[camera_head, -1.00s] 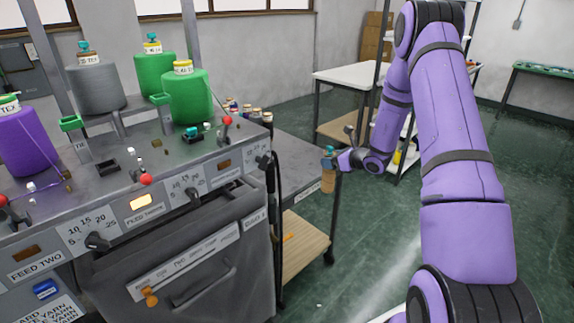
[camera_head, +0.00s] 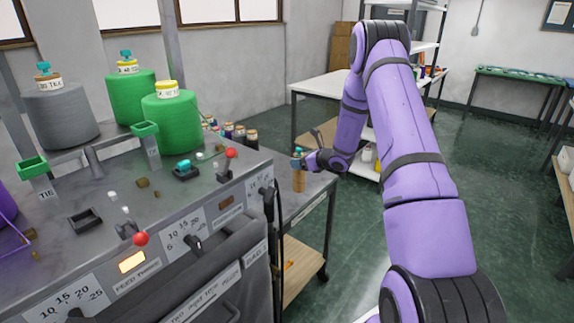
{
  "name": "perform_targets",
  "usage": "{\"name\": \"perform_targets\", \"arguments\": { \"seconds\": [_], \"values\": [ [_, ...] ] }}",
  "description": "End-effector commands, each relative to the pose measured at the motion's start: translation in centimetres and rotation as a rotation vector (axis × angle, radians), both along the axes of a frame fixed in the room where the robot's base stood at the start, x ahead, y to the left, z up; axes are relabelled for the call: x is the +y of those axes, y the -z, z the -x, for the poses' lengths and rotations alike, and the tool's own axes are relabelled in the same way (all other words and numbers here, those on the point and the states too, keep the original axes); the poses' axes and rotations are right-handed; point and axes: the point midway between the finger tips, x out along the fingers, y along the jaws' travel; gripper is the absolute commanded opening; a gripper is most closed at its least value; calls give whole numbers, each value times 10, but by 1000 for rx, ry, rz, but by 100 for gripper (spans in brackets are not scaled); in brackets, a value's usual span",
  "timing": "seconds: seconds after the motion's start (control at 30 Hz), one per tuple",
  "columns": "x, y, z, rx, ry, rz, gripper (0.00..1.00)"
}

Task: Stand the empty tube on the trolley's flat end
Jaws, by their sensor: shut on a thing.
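My gripper (camera_head: 301,162) is at the end of my purple arm, near the middle of the head view, and is shut on the tube. The tube (camera_head: 299,182) is slim, brown and roughly upright, with a small teal part at its top by the fingers. The trolley (camera_head: 312,193) has a grey flat top beside the knitting machine, a wooden lower shelf and a castor. The tube shows in front of the bare right part of this top. I cannot tell whether its lower end touches the surface.
Several small dark-capped cones (camera_head: 238,133) stand at the back of the trolley. The machine (camera_head: 110,215) with green cones (camera_head: 172,125) and red-knobbed levers is on the left. A white table (camera_head: 325,84) and shelves stand behind. Green floor is open to the right.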

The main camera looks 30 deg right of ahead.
Motion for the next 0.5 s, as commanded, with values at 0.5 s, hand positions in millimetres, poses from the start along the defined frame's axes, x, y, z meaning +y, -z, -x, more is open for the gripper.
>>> {"name": "perform_targets", "arguments": {
  "seconds": [0.5],
  "values": [
    [-24,10,-101,0,0,1,31]
  ]
}}
